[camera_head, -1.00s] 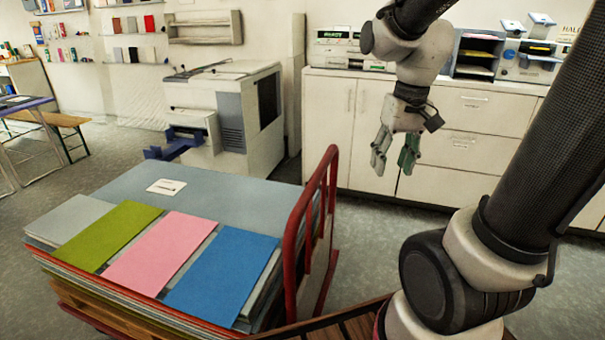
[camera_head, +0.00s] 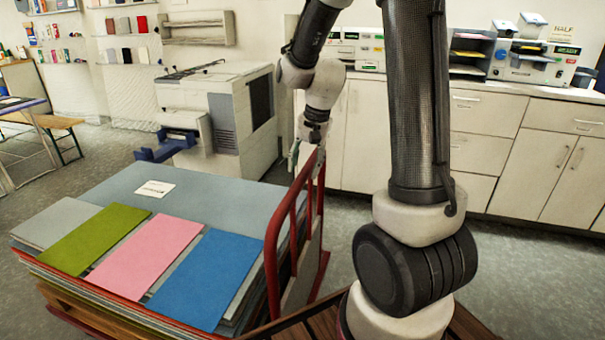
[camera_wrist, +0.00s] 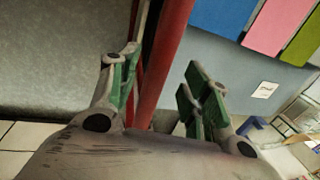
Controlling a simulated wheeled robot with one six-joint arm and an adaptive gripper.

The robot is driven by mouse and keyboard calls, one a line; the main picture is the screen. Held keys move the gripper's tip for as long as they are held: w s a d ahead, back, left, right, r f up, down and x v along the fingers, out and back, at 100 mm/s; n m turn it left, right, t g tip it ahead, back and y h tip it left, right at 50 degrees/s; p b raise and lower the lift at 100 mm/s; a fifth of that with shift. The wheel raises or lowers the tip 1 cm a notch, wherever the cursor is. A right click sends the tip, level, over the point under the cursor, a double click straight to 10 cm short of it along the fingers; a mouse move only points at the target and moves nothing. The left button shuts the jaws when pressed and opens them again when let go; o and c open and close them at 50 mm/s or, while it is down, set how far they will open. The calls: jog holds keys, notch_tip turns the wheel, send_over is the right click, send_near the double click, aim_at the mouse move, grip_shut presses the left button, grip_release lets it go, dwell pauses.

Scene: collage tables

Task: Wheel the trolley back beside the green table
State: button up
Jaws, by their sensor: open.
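The trolley (camera_head: 272,262) has a red tubular push handle at its right end. It carries a stack of boards and sheets with grey, green, pink and blue sheets on top. My gripper (camera_head: 308,158) is at the far upper end of the handle in the head view, where its fingers are partly hidden. In the wrist view my gripper (camera_wrist: 163,72) is open, with the red handle bar (camera_wrist: 168,55) passing between its green-padded fingers, nearer the left one. Whether a finger touches the bar I cannot tell. I cannot make out a green table.
A white copier (camera_head: 222,120) stands behind the trolley. A long white cabinet (camera_head: 555,170) with machines on top runs along the back right. A purple-topped table (camera_head: 20,105) and a wooden bench (camera_head: 55,123) are at the far left. Grey floor lies open on the left.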

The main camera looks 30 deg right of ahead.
aim_at(304, 174)
jog(key=shift+w+a+f, duration=0.1)
jog(key=shift+f, duration=0.7)
jog(key=shift+w+a+f, duration=0.1)
jog(key=shift+f, duration=0.65)
grip_shut()
jog(key=shift+d, duration=0.1)
